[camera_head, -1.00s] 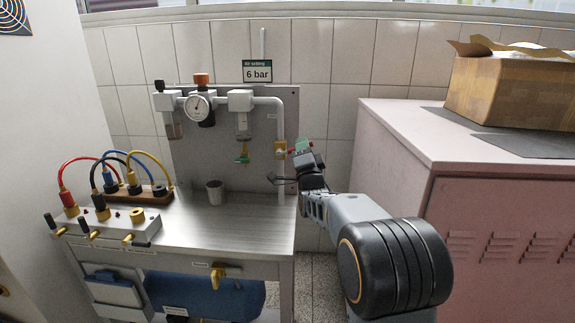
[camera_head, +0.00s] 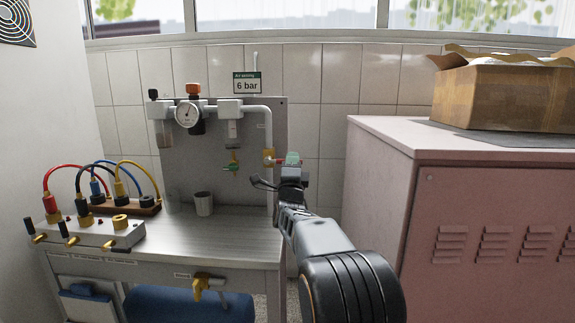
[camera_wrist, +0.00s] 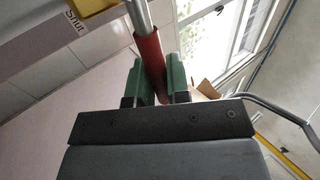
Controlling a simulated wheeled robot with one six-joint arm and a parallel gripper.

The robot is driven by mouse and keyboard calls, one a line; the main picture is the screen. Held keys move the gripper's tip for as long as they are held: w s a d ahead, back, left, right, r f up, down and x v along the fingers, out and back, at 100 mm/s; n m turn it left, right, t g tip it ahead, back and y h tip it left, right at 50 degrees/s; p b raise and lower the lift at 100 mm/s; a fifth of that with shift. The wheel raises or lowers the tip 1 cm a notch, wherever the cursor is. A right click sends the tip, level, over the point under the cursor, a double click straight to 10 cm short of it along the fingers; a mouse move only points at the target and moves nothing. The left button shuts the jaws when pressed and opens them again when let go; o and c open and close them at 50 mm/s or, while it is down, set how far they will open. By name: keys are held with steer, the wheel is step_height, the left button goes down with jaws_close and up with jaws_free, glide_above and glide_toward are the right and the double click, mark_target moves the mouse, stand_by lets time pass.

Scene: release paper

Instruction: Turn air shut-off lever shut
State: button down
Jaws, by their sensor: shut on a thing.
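The air shut-off lever has a red sleeve (camera_wrist: 149,50) on a metal bar. In the head view the red lever (camera_head: 281,161) points right from a yellow valve body (camera_head: 268,158) on the grey vertical pipe. My gripper (camera_head: 292,160) is at the lever's outer end. In the wrist view the green fingertips of my gripper (camera_wrist: 151,80) are closed on both sides of the red sleeve. The yellow valve body (camera_wrist: 92,6) shows at the top of the wrist view, with a label reading "Shut" (camera_wrist: 75,20) beside it.
The grey back panel with a gauge (camera_head: 187,115) stands left of my gripper. A metal cup (camera_head: 203,204) and a hose manifold (camera_head: 90,233) are on the bench (camera_head: 235,230). A pink cabinet (camera_head: 400,200) carrying a cardboard box (camera_head: 500,95) stands close on the right.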

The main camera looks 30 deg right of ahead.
steer(key=c, duration=1.1)
jaws_free()
steer(key=shift+w, duration=0.1)
steer(key=shift+a+f, duration=0.1)
steer(key=v, duration=1.3)
steer(key=shift+s+f, duration=0.15)
steer(key=shift+s, duration=0.1)
steer(key=shift+a, duration=0.15)
steer(key=s+a+r+n+g+y+p, duration=0.3)
steer(key=a+r+n+g+y+p, duration=0.45)
steer(key=a+n+y+p, duration=0.7)
steer(key=s+a+r+n+g+p, duration=0.1)
steer(key=s+n+g+p, duration=0.3)
steer(key=s+p, duration=0.4)
steer(key=s+r+n+g+p, duration=0.3)
steer(key=s+n+g+p, duration=0.2)
steer(key=s+p, duration=0.4)
steer(key=shift+s+a+n+h+p, duration=0.15)
steer(key=shift+a+n+h+p, duration=0.25)
steer(key=shift+n+p, duration=0.35)
